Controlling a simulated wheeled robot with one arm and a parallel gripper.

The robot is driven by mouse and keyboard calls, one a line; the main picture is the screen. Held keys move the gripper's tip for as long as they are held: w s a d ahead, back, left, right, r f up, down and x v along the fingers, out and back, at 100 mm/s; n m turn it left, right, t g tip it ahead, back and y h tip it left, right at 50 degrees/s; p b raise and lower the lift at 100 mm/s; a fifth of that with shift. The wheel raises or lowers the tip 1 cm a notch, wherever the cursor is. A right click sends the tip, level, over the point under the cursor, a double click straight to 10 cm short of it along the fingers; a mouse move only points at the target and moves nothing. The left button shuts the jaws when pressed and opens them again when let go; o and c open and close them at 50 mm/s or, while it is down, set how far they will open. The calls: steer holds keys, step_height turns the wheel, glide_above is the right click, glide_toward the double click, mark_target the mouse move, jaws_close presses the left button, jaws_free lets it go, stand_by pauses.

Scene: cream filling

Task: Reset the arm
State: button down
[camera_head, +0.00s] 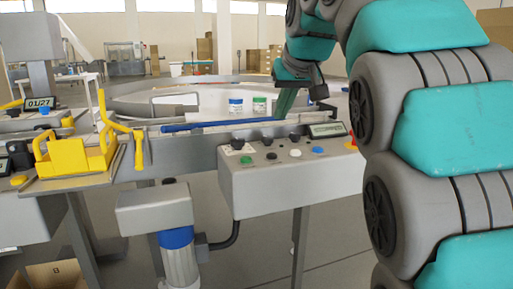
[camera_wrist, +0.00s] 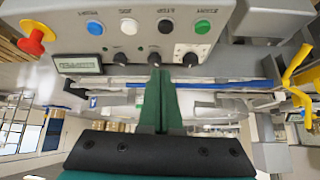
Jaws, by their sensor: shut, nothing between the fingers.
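My gripper (camera_wrist: 160,78) has two green fingers lying close together, shut with nothing between them. In the wrist view the fingertips reach up toward the control box. In the head view my gripper (camera_head: 284,108) hangs at the end of my teal and grey arm, pointing down near the conveyor rail. The grey control box (camera_head: 290,185) carries knobs, coloured buttons and a small display; it also shows upside down in the wrist view (camera_wrist: 225,60).
A yellow fixture (camera_head: 75,152) stands at the left end of the conveyor. A cardboard box (camera_head: 57,276) lies low at the left.

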steer(key=s+d+f+m+g+h, duration=0.1)
steer(key=s+d+f+g, duration=0.15)
steer(key=s+f, duration=0.65)
steer(key=s+d+f+m+g, duration=0.2)
steer(key=s+d+f, duration=0.3)
steer(key=f, duration=0.6)
steer(key=s+d+f+g, duration=0.1)
steer(key=s+f+g, duration=0.1)
steer(key=s+f, duration=0.7)
steer(key=s+d+f+g+h, duration=0.1)
steer(key=s+f+g, duration=0.1)
steer(key=s+f, duration=0.7)
steer(key=s, duration=0.6)
steer(key=shift+f+g, duration=0.2)
steer(key=shift+g, duration=0.15)
